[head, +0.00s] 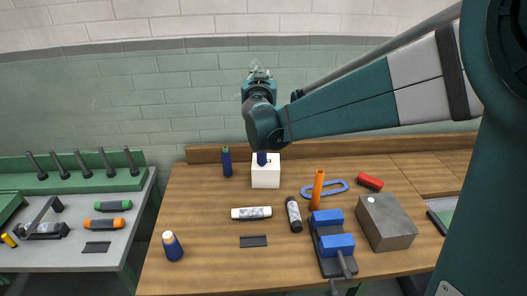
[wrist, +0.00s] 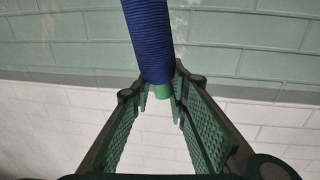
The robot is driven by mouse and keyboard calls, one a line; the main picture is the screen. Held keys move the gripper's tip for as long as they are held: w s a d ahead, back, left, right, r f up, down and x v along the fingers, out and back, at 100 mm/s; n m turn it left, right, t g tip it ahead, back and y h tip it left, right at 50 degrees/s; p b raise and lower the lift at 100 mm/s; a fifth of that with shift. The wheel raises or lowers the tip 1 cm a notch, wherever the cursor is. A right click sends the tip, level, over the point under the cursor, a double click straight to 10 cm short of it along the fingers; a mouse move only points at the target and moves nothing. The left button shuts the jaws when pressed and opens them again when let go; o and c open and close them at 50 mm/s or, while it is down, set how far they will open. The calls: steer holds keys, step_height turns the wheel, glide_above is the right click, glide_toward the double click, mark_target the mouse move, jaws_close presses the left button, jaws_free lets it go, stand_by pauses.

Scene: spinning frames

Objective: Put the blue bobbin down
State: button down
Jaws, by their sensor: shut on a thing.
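The blue bobbin (wrist: 150,38) fills the top middle of the wrist view: a ribbed blue body with a green end (wrist: 163,94). My gripper (wrist: 163,102) is shut on that green end, one ridged finger on each side. In the head view the fingers are hidden behind my arm. A blue piece, likely the held bobbin (head: 261,158), shows just below my wrist, overlapping the top of a white block (head: 265,177). I cannot tell if it touches the block. Another blue bobbin (head: 227,161) with a green top stands upright on the wooden table, left of the block.
On the wooden table (head: 205,220) are a cream-topped blue bobbin (head: 174,247), two lying rolls, an orange cylinder (head: 317,188), blue blocks on a dark base (head: 334,244) and a grey box (head: 386,222). A pegged green rack (head: 90,185) stands left. Table left of the white block is mostly clear.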

steer(key=shift+w+d+f, duration=0.1)
steer(key=shift+w+f, duration=0.05)
steer(key=shift+f, duration=0.7)
steer(key=shift+w+d+f, duration=0.1)
steer(key=shift+w+f, duration=0.1)
steer(key=shift+f, duration=0.7)
steer(key=shift+w+d+f, duration=0.1)
steer(key=shift+w+f, duration=0.05)
steer(key=shift+f, duration=0.7)
steer(key=shift+s+d+r+m+p, duration=0.15)
steer(key=shift+m+p, duration=0.25)
steer(key=shift+m, duration=0.9)
steer(key=shift+d, duration=0.1)
step_height(320, 180, down, 14)
steer(key=b, duration=0.1)
steer(key=shift+f+b, duration=0.45)
steer(key=shift+f, duration=1.65)
